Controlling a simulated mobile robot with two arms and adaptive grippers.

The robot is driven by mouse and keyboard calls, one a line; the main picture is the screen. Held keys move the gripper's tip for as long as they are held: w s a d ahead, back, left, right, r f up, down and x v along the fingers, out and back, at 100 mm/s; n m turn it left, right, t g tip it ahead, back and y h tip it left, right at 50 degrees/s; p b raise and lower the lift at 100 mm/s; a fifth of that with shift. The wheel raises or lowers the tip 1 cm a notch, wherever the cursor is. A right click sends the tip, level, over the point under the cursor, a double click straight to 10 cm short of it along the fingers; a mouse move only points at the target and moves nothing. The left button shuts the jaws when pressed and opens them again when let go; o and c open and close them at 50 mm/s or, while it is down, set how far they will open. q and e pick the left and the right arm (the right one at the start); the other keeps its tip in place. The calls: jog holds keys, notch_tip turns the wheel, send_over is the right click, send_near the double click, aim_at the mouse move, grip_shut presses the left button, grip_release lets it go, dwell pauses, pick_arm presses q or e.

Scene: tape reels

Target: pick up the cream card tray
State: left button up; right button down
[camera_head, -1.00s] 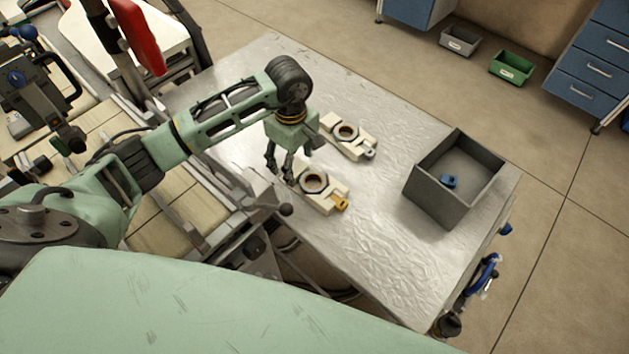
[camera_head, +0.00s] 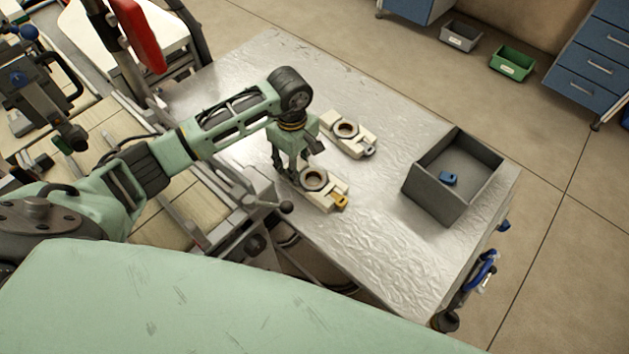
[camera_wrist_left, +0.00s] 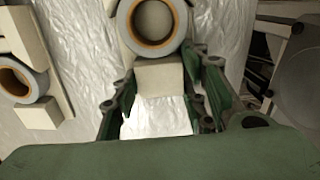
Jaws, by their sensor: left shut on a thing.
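Two similar cream trays lie on the metal table, each with a tape reel on it. The nearer cream card tray (camera_head: 323,200) carries a grey reel (camera_head: 314,179) with a brown core and has a yellow piece at its right end. My left gripper (camera_head: 288,172) points down at this tray's left end. In the left wrist view its fingers (camera_wrist_left: 160,78) are shut on the cream block end of the tray (camera_wrist_left: 159,70), below the reel (camera_wrist_left: 151,24). Whether the tray is lifted cannot be told. My right gripper is not in view.
The other cream tray (camera_head: 359,140), with a grey end piece, lies just behind; it also shows at the left of the wrist view (camera_wrist_left: 36,115). A grey open bin (camera_head: 432,193) with a small blue item (camera_head: 448,178) inside stands at the right. The table's front right is clear.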

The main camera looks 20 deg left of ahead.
pick_arm(q)
jog(key=shift+c, duration=0.8)
jog(key=shift+r, duration=0.15)
